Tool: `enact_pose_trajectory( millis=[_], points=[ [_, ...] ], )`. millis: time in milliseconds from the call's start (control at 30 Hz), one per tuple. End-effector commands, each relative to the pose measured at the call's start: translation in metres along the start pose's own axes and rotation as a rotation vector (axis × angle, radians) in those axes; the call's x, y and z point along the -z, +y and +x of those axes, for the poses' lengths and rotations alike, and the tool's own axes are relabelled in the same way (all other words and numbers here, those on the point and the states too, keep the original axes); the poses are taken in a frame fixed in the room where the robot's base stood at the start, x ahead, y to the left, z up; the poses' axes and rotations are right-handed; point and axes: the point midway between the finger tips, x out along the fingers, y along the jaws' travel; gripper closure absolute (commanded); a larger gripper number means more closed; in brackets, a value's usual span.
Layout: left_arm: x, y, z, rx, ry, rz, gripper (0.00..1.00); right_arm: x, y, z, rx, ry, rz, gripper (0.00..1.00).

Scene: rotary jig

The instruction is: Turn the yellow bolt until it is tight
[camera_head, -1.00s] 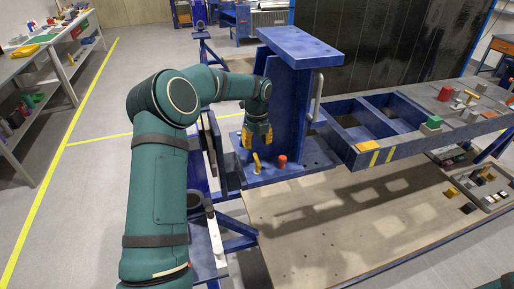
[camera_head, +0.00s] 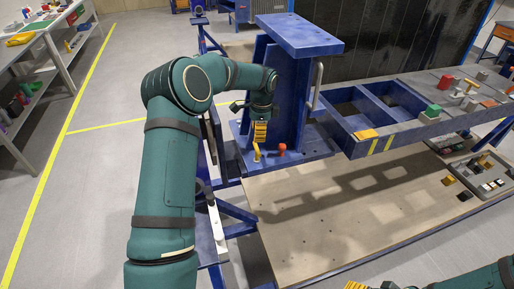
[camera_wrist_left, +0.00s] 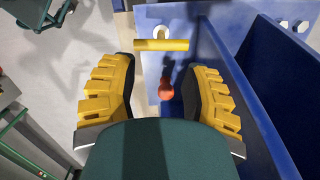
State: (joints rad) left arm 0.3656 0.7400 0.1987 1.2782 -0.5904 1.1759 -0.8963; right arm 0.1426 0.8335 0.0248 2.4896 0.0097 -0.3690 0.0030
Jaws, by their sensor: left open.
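The yellow bolt (camera_head: 257,152) stands on the blue base plate of the jig, with a bar-shaped head. In the left wrist view the yellow bolt (camera_wrist_left: 162,45) lies crosswise just beyond the fingertips, roughly between their lines. My left gripper (camera_head: 260,132) points down above the bolt. It is open, its two yellow fingers apart with nothing between them touching, as the left wrist view (camera_wrist_left: 162,72) shows. My right gripper (camera_head: 368,286) only just shows at the bottom edge, cut off, and its opening cannot be judged.
A red bolt (camera_head: 282,149) stands close to the right of the yellow one; it also shows between the fingers in the left wrist view (camera_wrist_left: 166,89). A blue upright column (camera_head: 286,90) rises just behind. A grey-topped bench (camera_head: 400,118) with small parts extends right.

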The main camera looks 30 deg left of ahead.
Motion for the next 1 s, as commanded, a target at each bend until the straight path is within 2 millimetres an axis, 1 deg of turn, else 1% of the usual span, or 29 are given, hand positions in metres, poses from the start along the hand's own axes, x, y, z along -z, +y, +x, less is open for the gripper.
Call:
enact_pose_trajectory(
  millis=[100, 400, 600, 800, 900, 1000],
  points=[
    [0.002, 0.000, 0.000, -0.001, -0.016, -0.240, 0.53, 0.000, -0.001, -0.004, 0.001, 0.000, 0.000, 0.33],
    [0.006, 0.001, 0.003, 0.017, -0.057, -0.869, 0.53, 0.001, -0.004, -0.011, 0.002, 0.000, 0.000, 0.33],
    [0.008, 0.001, 0.004, 0.043, -0.079, -1.253, 0.53, 0.002, -0.005, -0.015, 0.003, 0.000, 0.000, 0.33],
    [0.009, 0.001, 0.004, 0.072, -0.090, -1.552, 0.53, 0.002, -0.006, -0.019, 0.003, 0.000, 0.000, 0.33],
    [0.010, 0.001, 0.005, 0.083, -0.093, -1.647, 0.53, 0.002, -0.006, -0.019, 0.004, 0.000, 0.000, 0.33],
    [0.010, 0.001, 0.005, 0.089, -0.094, -1.702, 0.53, 0.002, -0.006, -0.020, 0.004, 0.000, 0.001, 0.33]
  ],
)
